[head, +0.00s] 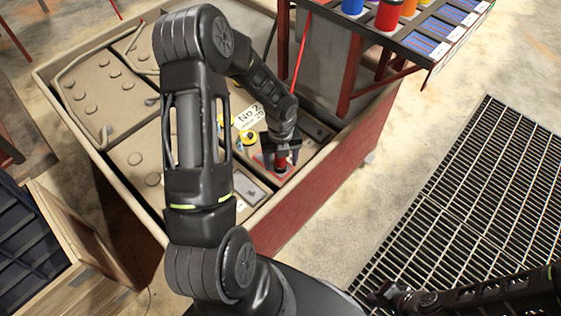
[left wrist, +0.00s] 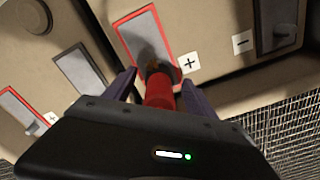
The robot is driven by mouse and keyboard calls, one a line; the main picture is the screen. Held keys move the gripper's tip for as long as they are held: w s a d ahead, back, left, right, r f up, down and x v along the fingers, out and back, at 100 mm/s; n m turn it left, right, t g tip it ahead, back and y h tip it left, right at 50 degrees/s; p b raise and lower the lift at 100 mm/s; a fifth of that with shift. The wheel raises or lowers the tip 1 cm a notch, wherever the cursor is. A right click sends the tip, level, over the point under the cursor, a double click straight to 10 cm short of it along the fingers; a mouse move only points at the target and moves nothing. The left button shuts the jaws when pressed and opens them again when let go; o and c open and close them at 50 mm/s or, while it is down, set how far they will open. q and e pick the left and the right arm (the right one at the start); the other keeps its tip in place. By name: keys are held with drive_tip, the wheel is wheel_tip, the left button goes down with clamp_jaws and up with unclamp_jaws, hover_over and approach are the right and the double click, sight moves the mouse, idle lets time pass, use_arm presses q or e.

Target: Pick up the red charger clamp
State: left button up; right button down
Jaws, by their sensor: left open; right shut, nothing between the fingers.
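The red charger clamp (head: 281,163) stands upright on a red-framed grey terminal plate of the battery. It also shows in the left wrist view (left wrist: 159,92), close to a plus sign. My left gripper (head: 285,151) is at the clamp; in the left wrist view its open fingers (left wrist: 160,82) are on either side of the clamp, apart from it as far as I can see. The clamp's near end is hidden by the gripper body. My right gripper (head: 384,294) is shut and empty over the floor grating at the lower right.
The battery tray's rim (head: 107,196) surrounds several large batteries. Yellow caps (head: 247,137) and a white label (head: 250,115) lie beside the gripper. The floor grating (head: 480,210) is clear.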

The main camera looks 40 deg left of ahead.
use_arm(q)
drive_tip(key=shift+c, duration=0.2)
clamp_jaws()
idle(0.6)
